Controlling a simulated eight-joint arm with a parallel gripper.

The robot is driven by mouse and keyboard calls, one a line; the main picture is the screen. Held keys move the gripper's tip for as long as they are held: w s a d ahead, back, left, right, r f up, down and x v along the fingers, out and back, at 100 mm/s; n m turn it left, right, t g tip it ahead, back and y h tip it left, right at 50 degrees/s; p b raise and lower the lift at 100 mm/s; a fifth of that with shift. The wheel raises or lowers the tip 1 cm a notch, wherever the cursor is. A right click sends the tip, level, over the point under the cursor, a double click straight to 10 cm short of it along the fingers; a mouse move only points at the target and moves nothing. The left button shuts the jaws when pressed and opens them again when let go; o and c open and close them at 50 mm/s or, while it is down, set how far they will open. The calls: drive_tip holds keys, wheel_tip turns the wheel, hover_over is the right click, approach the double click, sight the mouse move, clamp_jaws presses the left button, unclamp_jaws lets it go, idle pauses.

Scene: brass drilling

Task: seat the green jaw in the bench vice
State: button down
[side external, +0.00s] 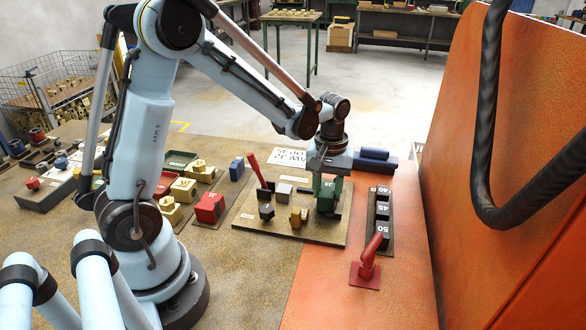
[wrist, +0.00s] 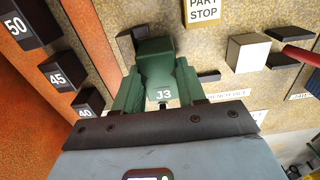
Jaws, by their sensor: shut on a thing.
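My gripper (side external: 330,178) points down over the right part of the tan fixture board (side external: 250,222). It is shut on the green jaw (wrist: 157,72), a stepped block marked J3, which shows in the middle of the wrist view. Green upright pieces flank the jaw on both sides; I cannot tell whether they are my fingers or part of the vice. In the side external view the green jaw (side external: 326,198) hangs low, close to the board. The bench vice is not clearly made out, and contact below the jaw is hidden.
A rack of black blocks marked 50, 45 and 40 (side external: 382,208) stands right of the board. A red lever (side external: 257,170) rises at the board's back left; another red handle (side external: 368,258) stands on the orange mat in front. Small blocks (side external: 298,216) sit left of the jaw. An orange panel (side external: 470,130) rises at right.

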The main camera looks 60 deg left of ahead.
drive_tip(key=c, duration=0.6)
unclamp_jaws()
drive_tip(key=shift+o, duration=0.6)
drive_tip(key=shift+f, duration=0.1)
drive_tip(key=o, duration=0.3)
drive_tip(key=shift+r, duration=3.55)
